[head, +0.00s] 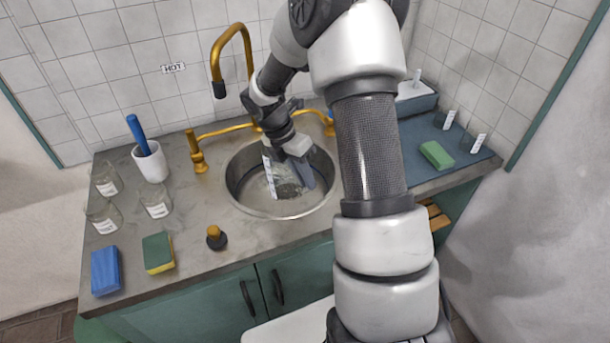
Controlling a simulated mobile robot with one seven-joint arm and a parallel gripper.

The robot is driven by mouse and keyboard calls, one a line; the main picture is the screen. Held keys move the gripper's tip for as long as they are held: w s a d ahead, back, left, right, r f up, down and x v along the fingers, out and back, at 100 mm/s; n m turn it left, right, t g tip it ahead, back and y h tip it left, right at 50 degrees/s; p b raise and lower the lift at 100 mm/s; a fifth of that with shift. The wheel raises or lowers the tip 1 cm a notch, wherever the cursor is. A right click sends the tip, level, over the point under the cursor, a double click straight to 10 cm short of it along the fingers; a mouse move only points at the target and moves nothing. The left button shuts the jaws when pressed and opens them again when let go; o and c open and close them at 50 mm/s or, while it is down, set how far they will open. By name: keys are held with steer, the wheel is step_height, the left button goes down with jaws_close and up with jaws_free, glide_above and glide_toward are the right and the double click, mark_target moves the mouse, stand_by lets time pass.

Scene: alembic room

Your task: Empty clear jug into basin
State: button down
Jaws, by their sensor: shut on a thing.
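The round steel basin (238,182) is sunk into the grey counter, below the brass tap. My gripper (288,170) reaches down over the basin's middle and is shut on the clear jug (283,178). The jug is see-through and hard to make out; a pale label strip shows on its left side. It appears tilted, within the outline of the basin. My gripper hides part of the jug. I cannot tell whether liquid is in it or running out.
A brass tap (233,45) arches behind the basin. Several clear labelled glasses (157,202) and a white cup (151,163) with a blue-handled tool stand left. Sponges (158,252), a blue block (105,270) and a dark brass-topped stopper (216,238) lie nearer. A blue mat (462,160) is right.

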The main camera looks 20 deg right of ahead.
steer(key=shift+s+r+g+p, duration=0.15)
steer(key=shift+r+g+p, duration=0.5)
steer(key=shift+p, duration=0.85)
steer(key=shift+s+r+g+p, duration=0.1)
steer(key=shift+r+g+p, duration=0.55)
steer(key=shift+p, duration=0.8)
steer(key=shift+s+a+r+n+p, duration=0.1)
steer(key=shift+s+r+n+p, duration=0.15)
steer(key=shift+p, duration=0.2)
steer(key=shift+w+r+g+y+p, duration=0.1)
steer(key=shift+r+g+y+p, duration=0.2)
steer(key=shift+r+g+p, duration=0.25)
steer(key=shift+r+n+g, duration=0.1)
steer(key=shift+n+g, duration=0.15)
steer(key=shift+g, duration=0.1)
steer(key=shift+a+r+g, duration=0.1)
steer(key=shift+r+g, duration=0.75)
steer(key=shift+g, duration=0.05)
